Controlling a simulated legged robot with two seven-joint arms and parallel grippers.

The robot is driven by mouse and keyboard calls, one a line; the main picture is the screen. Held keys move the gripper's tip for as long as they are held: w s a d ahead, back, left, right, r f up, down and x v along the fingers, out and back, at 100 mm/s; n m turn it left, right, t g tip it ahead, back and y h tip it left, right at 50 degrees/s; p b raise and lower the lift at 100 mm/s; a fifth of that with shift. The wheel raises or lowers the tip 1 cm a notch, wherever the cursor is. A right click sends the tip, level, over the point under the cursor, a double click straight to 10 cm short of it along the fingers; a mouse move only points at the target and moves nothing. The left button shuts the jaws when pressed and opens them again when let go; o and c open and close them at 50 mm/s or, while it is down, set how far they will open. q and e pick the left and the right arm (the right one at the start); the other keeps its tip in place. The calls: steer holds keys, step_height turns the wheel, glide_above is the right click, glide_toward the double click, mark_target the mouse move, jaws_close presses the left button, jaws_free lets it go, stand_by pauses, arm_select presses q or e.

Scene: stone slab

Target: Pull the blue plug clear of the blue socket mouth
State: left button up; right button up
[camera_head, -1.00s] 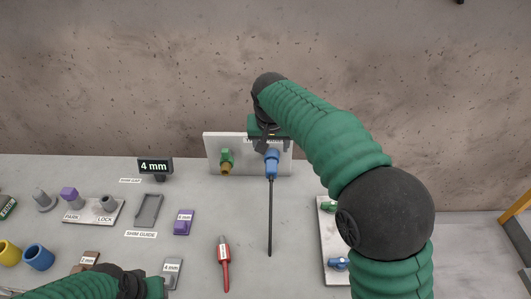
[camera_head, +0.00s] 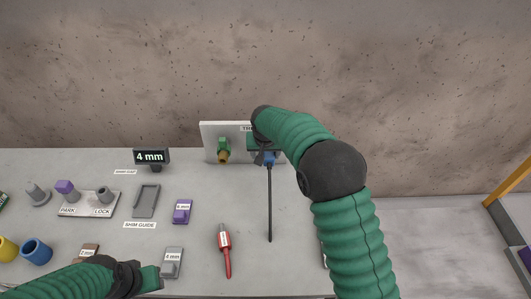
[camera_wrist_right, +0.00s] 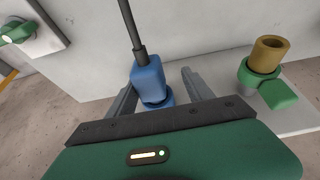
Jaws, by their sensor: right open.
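The blue plug (camera_head: 269,158) sits at the right part of the white upright panel (camera_head: 211,128), with a dark cable (camera_head: 269,205) running from it toward the front. In the right wrist view the plug (camera_wrist_right: 149,80) is seated at the blue socket (camera_wrist_right: 160,103), whose mouth is mostly hidden. My right gripper (camera_wrist_right: 158,86) is open, with one finger on each side of the plug; gaps show, most clearly on the right side. In the head view my right gripper (camera_head: 265,150) partly covers the plug. My left gripper (camera_head: 150,279) is low at the left, its fingers unclear.
A green fitting with a brass end (camera_head: 223,150) stands left of the plug on the panel; it also shows in the wrist view (camera_wrist_right: 267,72). A red screwdriver-like tool (camera_head: 225,250), a purple block (camera_head: 182,212) and a grey block (camera_head: 172,262) lie on the slab.

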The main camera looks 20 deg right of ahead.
mark_target(269, 162)
steer(key=shift+d+f, duration=0.15)
steer(key=shift+d, duration=0.7)
steer(key=c, duration=1.2)
steer(key=shift+a, duration=0.45)
jaws_close()
steer(key=shift+s+d+b, duration=0.1)
steer(key=shift+s+b, duration=0.2)
steer(key=shift+s, duration=0.4)
steer(key=shift+s+a, duration=0.45)
steer(key=shift+s, duration=0.35)
steer(key=shift+s+b, duration=0.35)
steer(key=shift+s+a+r+p, duration=0.25)
steer(key=shift+s+r+p, duration=0.1)
steer(key=shift+s+r, duration=0.45)
steer(key=shift+s+a+r+p, duration=0.2)
steer(key=shift+s+r+p, duration=0.15)
steer(key=shift+s+r, duration=0.4)
